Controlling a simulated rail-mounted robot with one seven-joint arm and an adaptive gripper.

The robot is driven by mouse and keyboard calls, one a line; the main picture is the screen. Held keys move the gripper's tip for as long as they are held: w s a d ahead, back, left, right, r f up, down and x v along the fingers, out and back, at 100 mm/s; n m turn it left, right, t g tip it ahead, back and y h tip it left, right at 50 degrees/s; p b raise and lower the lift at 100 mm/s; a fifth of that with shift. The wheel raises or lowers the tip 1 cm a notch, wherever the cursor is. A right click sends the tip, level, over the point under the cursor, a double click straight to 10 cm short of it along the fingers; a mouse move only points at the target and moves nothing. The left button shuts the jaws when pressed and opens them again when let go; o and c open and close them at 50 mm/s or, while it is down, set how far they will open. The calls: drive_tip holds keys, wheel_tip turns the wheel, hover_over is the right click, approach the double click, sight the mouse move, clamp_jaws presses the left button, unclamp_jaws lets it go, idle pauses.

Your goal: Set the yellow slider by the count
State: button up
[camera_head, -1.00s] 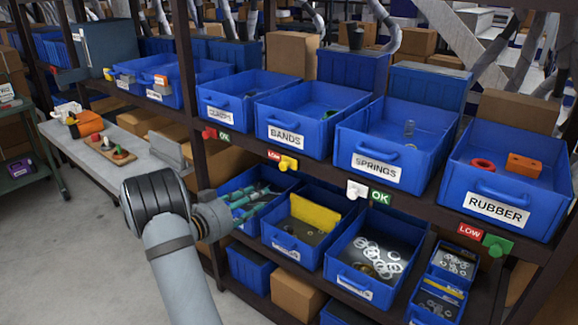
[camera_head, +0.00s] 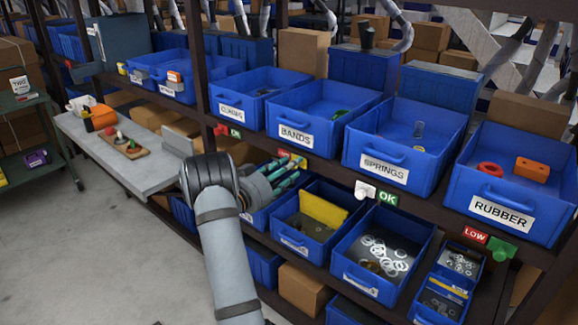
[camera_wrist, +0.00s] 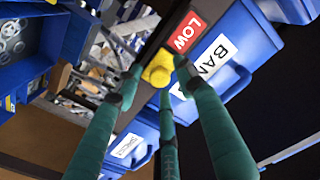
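The yellow slider (camera_wrist: 158,70) sits on the shelf rail beside a red LOW plate (camera_wrist: 187,32), below the BANDS bin (camera_head: 318,115). My gripper (camera_wrist: 157,80) is open, with its teal fingers spread on either side of the slider in the wrist view. I cannot tell whether they touch it. In the head view, my gripper (camera_head: 288,172) mostly covers the slider and its plate. The BANDS bin holds a small green item (camera_head: 340,113); its near wall may hide more.
Bins for clamps (camera_head: 245,108), springs (camera_head: 405,145) and rubber (camera_head: 510,185) share the shelf. A white slider (camera_head: 365,190) shows OK; a green slider (camera_head: 502,248) shows LOW; a red slider (camera_head: 221,129) shows OK. Lower bins with washers (camera_head: 385,255) lie close under my gripper.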

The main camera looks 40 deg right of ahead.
drive_tip(key=shift+c, duration=1.4)
clamp_jaws()
drive_tip(key=shift+w, duration=0.1)
